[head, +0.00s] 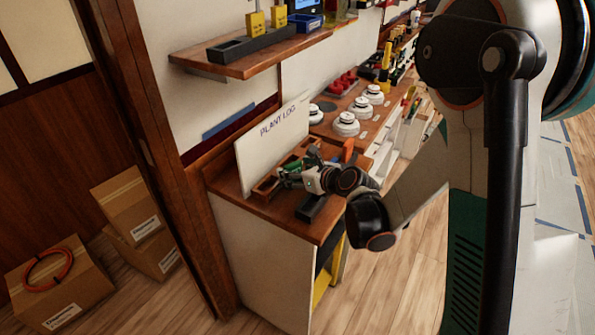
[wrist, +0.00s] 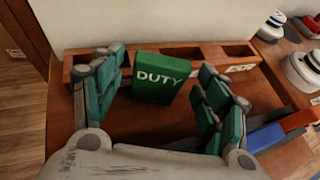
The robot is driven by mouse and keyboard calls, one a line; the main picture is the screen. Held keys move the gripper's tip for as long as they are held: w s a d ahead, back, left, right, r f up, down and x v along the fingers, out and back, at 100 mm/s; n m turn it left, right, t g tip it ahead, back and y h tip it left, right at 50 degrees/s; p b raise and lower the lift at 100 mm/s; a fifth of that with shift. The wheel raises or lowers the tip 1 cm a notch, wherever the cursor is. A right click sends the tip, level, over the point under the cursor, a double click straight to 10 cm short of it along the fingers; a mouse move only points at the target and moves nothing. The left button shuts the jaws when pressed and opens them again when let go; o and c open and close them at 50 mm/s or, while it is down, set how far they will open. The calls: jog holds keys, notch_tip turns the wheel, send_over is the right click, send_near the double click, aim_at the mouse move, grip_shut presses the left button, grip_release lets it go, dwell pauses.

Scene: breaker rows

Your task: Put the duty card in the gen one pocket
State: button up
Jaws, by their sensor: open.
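The duty card (wrist: 161,78) is green with white DUTY lettering. In the wrist view it stands tilted between my gripper's fingers and covers part of the wooden pocket rack (wrist: 200,54). I cannot tell whether its lower edge is inside a pocket. My gripper (wrist: 161,60) is open, with a finger on each side of the card and a visible gap at the right. A pale tag shows on the rack's right part; its writing is too small to read. In the head view my gripper (head: 300,172) is over the rack (head: 264,186), largely hiding the card.
A white PLANT LOG board (head: 271,138) stands behind the rack. A dark block (head: 311,207) lies near the counter's front edge. White round devices (head: 346,124) stand farther along the counter. A shelf (head: 250,62) overhangs behind.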

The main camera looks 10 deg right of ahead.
jog(key=p+v, duration=0.3)
jog(key=v, duration=0.9)
jog(key=shift+r, duration=0.1)
jog(key=s+d+r+n+g+h, duration=0.2)
jog(key=s+r+n, duration=0.3)
jog(key=s+n, duration=0.5)
jog(key=s+d+r+n+g+h, duration=0.2)
jog(key=s+d+r+n+h, duration=0.2)
jog(key=s+n, duration=0.7)
jog(key=r+n, duration=0.1)
jog(key=n, duration=0.7)
jog(key=shift+d+n, duration=0.2)
jog(key=shift+n, duration=0.1)
jog(key=shift+o, duration=0.4)
jog(key=shift+s+d+n, duration=0.15)
jog(key=shift+s+n, duration=0.15)
